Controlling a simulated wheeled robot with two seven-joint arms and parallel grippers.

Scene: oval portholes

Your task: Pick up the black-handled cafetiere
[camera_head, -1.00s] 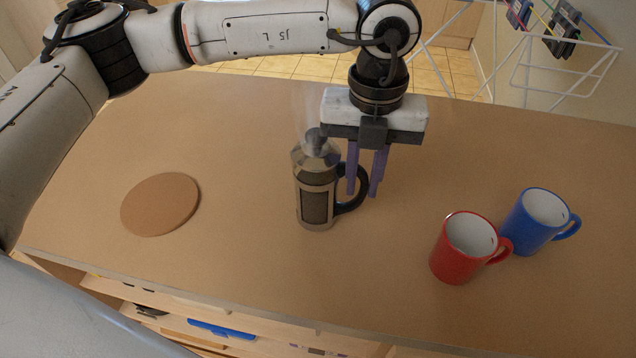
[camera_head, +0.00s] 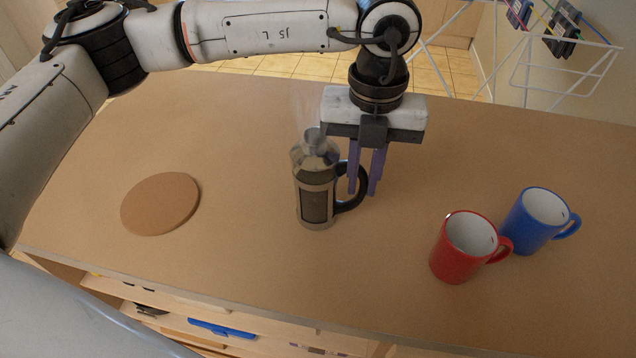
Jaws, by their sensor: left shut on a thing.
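The cafetiere (camera_head: 317,200) stands upright on the brown worktop, with a metal frame, a dark lower body and steam above its lid. Its black handle (camera_head: 354,192) faces right. My left gripper (camera_head: 363,190) reaches down from above with two purple fingers, one on each side of the handle's upper part, and is shut on it. The cafetiere's base appears to rest on the worktop. My right gripper is not in view.
A red mug (camera_head: 465,247) and a blue mug (camera_head: 538,220) stand to the right. A round cork-coloured mat (camera_head: 160,204) lies at the left. The worktop (camera_head: 330,290) in front of the cafetiere is clear. A white drying rack (camera_head: 560,75) is behind.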

